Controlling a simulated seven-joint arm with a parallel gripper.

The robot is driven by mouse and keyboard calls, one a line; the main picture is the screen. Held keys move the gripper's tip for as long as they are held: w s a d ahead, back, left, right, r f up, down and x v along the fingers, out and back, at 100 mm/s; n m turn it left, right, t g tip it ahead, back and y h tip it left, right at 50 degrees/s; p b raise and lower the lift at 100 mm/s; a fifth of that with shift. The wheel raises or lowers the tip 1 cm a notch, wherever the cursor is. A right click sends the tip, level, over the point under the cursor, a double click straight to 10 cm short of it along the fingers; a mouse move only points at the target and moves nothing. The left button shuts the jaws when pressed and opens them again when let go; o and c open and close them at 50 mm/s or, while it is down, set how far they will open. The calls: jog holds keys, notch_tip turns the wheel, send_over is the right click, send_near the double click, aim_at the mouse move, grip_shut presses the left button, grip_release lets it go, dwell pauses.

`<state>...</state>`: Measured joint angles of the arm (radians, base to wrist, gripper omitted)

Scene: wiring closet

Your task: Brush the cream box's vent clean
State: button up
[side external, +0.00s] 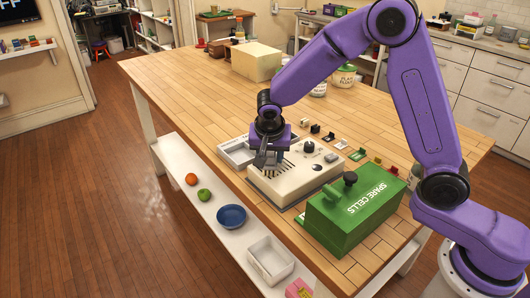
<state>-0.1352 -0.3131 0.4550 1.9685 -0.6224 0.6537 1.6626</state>
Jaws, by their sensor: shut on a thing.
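The cream box (315,180) sits near the front edge of the wooden table, on a grey base. Its top has a black knob, a dark round spot and a grey switch. The vent (274,177), a set of dark slots, is on the left of its top. My gripper (266,162) points down over the left end of the box, by the vent. It is shut on what seems to be the brush, mostly hidden by the fingers. I cannot tell whether bristles touch the slots.
A green "SPARE CELLS" case (352,215) with a black knob stands close on the right. A shallow pale tray (237,153) is just left of the box. Several small coloured pieces lie behind. A larger cream block (256,62) stands far back. The table's left middle is clear.

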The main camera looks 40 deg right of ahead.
jog(key=shift+d, duration=2.95)
jog(key=shift+a, duration=4.1)
jog(key=shift+w+d, duration=0.25)
jog(key=shift+d, duration=3.95)
jog(key=shift+a, duration=3.95)
jog(key=shift+a+r, duration=0.1)
jog(key=shift+a, duration=0.15)
notch_tip(320, 180, up, 8)
jog(key=shift+d, duration=0.1)
